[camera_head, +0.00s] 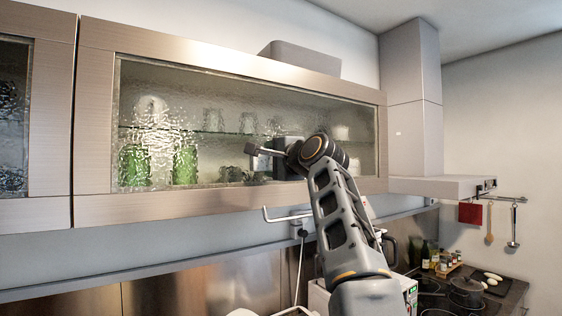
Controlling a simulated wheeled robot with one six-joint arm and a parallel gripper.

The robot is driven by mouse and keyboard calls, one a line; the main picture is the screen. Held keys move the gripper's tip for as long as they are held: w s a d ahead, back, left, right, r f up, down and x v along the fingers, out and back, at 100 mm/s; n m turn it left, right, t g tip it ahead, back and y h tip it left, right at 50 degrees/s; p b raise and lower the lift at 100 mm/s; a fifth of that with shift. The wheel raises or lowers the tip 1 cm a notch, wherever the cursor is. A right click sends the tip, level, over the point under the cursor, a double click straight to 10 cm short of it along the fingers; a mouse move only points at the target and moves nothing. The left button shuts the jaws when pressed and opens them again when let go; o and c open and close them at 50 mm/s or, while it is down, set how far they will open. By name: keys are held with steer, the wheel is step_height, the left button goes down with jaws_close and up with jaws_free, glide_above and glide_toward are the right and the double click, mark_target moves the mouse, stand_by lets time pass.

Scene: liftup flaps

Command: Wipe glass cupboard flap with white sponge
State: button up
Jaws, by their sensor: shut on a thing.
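The glass cupboard flap (225,88) is closed, with a wide brushed-metal frame around a rippled glass pane. My gripper (263,154) is at the lower right part of the pane, close in front of the glass, reached from the right by my arm. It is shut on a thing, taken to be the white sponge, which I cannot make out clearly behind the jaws. Whether it touches the glass cannot be told. A pale bar handle (285,216) sticks out below the flap's lower edge.
Glasses and green items (160,166) show blurred behind the pane. Another cupboard flap (32,110) adjoins at left. A range hood (435,187) stands right of the flap. Below are a hob with a pot (467,290) and bottles (426,255). The left part of the flap front is clear.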

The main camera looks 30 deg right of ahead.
mark_target(240, 160)
steer(key=shift+s+a, duration=0.2)
steer(key=shift+a, duration=1.65)
steer(key=shift+s+a, duration=0.2)
steer(key=shift+a, duration=1.6)
steer(key=shift+s+f, duration=0.1)
steer(key=shift+s, duration=0.05)
steer(key=shift+s+d+b, duration=0.1)
steer(key=shift+s+b, duration=0.2)
steer(key=shift+s+d+b, duration=0.15)
steer(key=shift+s+b, duration=0.3)
steer(key=shift+s, duration=0.85)
steer(key=shift+s+d+b, duration=0.1)
steer(key=shift+s+b, duration=0.3)
steer(key=shift+s, duration=0.85)
steer(key=s+b, duration=0.1)
steer(key=s, duration=0.2)
steer(key=shift+d, duration=0.15)
steer(key=shift+w, duration=0.1)
